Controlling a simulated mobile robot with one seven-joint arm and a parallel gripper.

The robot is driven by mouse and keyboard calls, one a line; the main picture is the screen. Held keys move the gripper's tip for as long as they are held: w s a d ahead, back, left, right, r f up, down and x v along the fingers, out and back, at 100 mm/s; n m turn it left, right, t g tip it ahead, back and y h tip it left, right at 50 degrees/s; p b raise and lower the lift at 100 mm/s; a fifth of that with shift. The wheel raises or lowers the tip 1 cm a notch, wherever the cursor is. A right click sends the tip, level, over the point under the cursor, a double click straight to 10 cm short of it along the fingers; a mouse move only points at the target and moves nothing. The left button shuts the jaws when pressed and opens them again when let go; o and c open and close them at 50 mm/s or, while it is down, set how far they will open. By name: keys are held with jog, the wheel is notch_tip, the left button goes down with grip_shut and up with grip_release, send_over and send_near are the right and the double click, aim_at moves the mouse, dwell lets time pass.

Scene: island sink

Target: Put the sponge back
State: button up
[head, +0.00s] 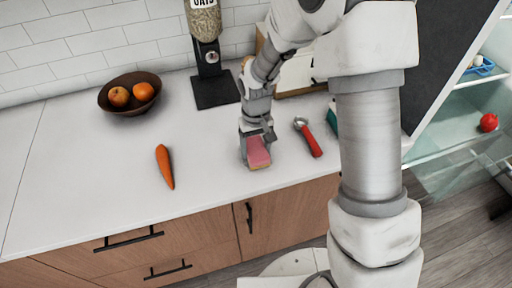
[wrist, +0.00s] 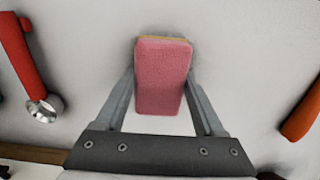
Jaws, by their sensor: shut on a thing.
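The sponge (head: 258,152) is a pink block with a yellowish layer along one edge. In the head view it is at the front part of the white counter, between a carrot and a red-handled tool. My gripper (head: 257,143) points down at the counter and is shut on the sponge. In the wrist view the sponge (wrist: 163,75) sits between the two fingers of my gripper (wrist: 162,90), one on each side. Whether the sponge touches the counter or is slightly above it, I cannot tell.
A carrot (head: 164,166) lies left of my gripper, and a red-handled tool (head: 309,137) lies close on its right. A fruit bowl (head: 107,98) and an oats dispenser (head: 208,60) stand at the back. The counter (head: 90,190) is clear at front left. An open fridge (head: 470,115) is at right.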

aim_at(256, 148)
jog(key=o, duration=1.3)
jog(key=shift+f, duration=0.1)
notch_tip(256, 148, up, 12)
jog(key=r, duration=0.1)
jog(key=s+d+r+m+t, duration=0.1)
jog(key=s+d+r+t, duration=0.1)
jog(key=s+d+r, duration=0.4)
jog(key=s+d+r+m+t, duration=0.2)
jog(key=s+d+r, duration=0.4)
jog(key=s, duration=0.6)
notch_tip(256, 148, up, 2)
jog(key=shift+s+d+r+t+p, duration=0.1)
jog(key=shift+s+d+t+p, duration=0.25)
jog(key=shift+t, duration=0.45)
jog(key=shift+a, duration=0.1)
